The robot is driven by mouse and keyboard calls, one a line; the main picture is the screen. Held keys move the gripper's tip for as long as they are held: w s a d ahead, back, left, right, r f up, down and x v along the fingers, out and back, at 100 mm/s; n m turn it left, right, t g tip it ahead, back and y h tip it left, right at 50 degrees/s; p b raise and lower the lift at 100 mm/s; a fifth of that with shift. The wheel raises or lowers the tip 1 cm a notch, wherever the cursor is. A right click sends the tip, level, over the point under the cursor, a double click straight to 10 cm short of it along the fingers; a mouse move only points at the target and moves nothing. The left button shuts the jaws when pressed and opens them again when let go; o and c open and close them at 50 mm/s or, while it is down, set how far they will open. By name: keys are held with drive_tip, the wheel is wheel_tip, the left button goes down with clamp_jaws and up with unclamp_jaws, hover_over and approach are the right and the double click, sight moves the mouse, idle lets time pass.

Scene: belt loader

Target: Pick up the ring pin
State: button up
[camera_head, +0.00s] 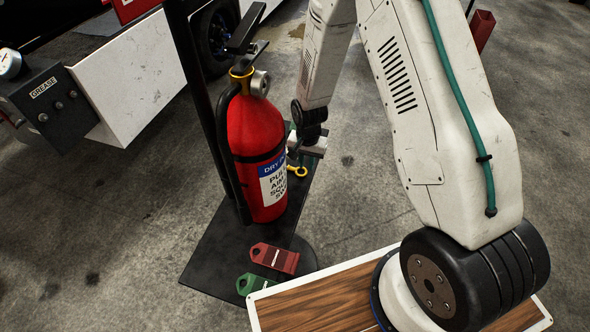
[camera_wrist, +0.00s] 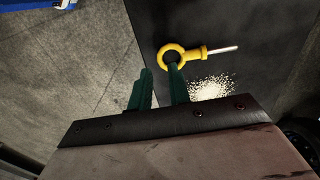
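The ring pin (camera_wrist: 196,54) is a yellow ring with a collar and a thin pale metal pin. In the wrist view it lies on a dark surface, ring to the left and pin pointing right. In the head view the ring pin (camera_head: 299,171) shows beside the red extinguisher, just below my gripper. My gripper (camera_wrist: 161,70) has two green fingers with a gap between them, and nothing shows gripped. The right fingertip overlaps the lower edge of the ring; I cannot tell whether it touches. In the head view my gripper (camera_head: 303,158) is partly hidden beside the extinguisher.
The fire extinguisher (camera_head: 256,130) stands on a black base plate (camera_head: 215,245) against a dark post. A red tag (camera_head: 274,259) and a green tag (camera_head: 255,285) lie at its front. A pale speckled patch (camera_wrist: 212,88) is near the pin. Concrete floor is open at left.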

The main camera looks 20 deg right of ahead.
sight(306, 172)
wheel_tip(306, 172, down, 3)
drive_tip(key=shift+f, duration=0.2)
clamp_jaws()
drive_tip(key=shift+r, duration=0.1)
wheel_tip(306, 172, up, 28)
idle(0.6)
idle(0.4)
